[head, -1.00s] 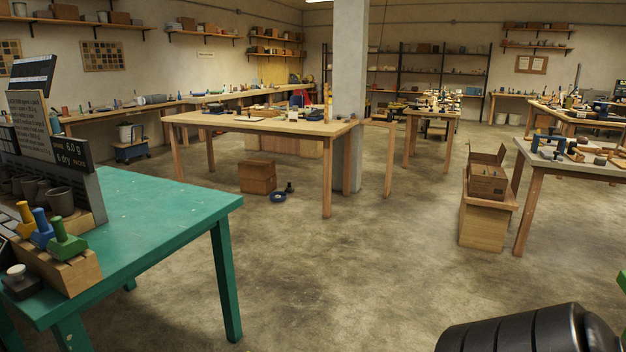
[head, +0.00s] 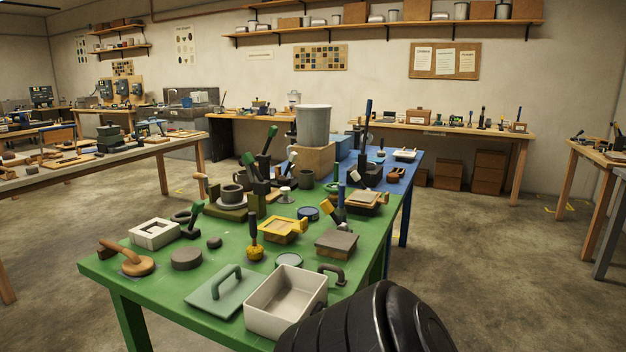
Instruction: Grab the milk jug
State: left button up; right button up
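I cannot make out a milk jug for certain in the head view. A large grey bucket-like vessel (head: 313,126) stands on a wooden box (head: 313,158) at the far end of the green table. A small metal canister (head: 294,99) shows behind it, too small to identify. A black ribbed part of my own arm fills the bottom edge, right of centre. Neither gripper is in view.
The green table (head: 172,247) is crowded with several tools, blocks, a white open box (head: 287,301) and a green plate with a handle (head: 220,290). A blue table (head: 404,178) adjoins its far end. Open floor (head: 475,260) lies to the right.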

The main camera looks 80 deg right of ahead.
aim_at(243, 179)
jog(key=z, duration=0.7)
jog(key=i, duration=5.2)
jog(key=z, duration=2.65)
jog(key=i, duration=3.5)
jog(key=z, duration=3.9)
